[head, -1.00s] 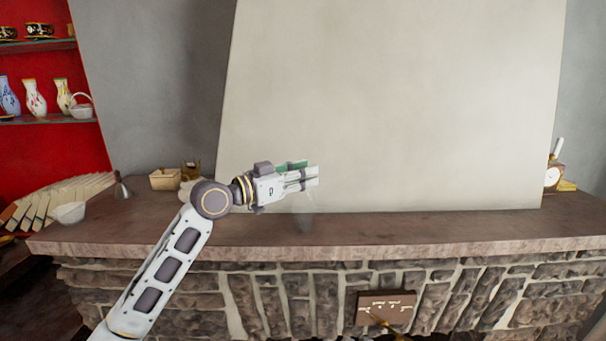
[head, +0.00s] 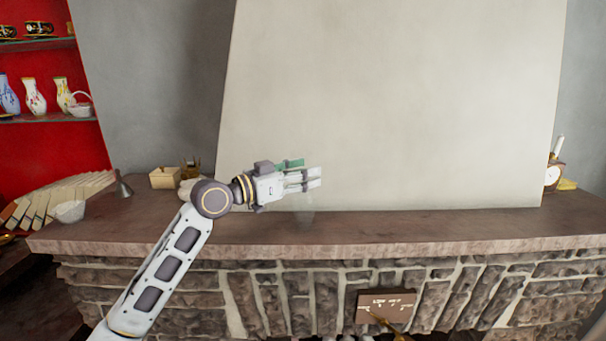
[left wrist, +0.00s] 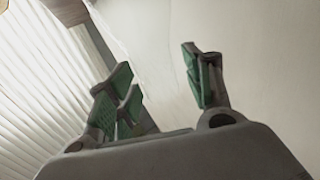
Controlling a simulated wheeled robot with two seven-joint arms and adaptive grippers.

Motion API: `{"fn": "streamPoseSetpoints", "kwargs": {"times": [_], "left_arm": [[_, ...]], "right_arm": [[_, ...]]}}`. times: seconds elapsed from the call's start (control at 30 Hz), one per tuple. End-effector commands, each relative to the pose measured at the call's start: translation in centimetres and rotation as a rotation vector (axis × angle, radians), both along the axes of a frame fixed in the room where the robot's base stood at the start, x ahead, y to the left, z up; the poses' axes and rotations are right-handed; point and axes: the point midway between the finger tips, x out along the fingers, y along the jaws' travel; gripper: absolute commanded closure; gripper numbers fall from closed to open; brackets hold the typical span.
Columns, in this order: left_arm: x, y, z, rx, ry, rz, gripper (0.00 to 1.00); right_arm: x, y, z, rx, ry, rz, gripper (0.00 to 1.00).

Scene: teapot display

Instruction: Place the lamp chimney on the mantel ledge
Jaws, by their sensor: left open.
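The lamp chimney (head: 304,212) is a faint, clear glass piece. In the head view it appears upright on the mantel ledge (head: 420,226), just below my left gripper's fingers. Its upper part is hard to make out against the pale wall. My left gripper (head: 312,178) is above the ledge, pointing right. In the left wrist view its green-padded fingers (left wrist: 165,88) are spread apart. A faint glassy outline may show between them, but I cannot tell whether the fingers touch the glass. My right gripper is not in view.
A white bowl (head: 69,211), a row of books (head: 60,195), a small metal funnel shape (head: 122,186) and a cream box (head: 164,178) stand on the left. A clock (head: 552,176) stands at the far right. The ledge between the chimney and the clock is clear.

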Motion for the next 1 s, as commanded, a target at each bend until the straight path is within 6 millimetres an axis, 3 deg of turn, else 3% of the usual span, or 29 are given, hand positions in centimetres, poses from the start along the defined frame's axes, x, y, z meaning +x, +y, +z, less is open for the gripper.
{"fn": "streamPoseSetpoints", "kwargs": {"times": [0.27, 0.67, 1.0], "left_arm": [[-0.7, 1.2, 0.1, -0.001, -0.001, 0.001, 0.49], [-3.3, 5.0, 0.1, 0.001, -0.001, 0.001, 0.49], [-5.5, 8.4, 0.0, 0.001, 0.001, 0.002, 0.49]], "right_arm": [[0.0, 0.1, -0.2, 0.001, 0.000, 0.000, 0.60], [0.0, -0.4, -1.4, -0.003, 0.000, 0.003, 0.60], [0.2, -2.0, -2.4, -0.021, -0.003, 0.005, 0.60]]}}
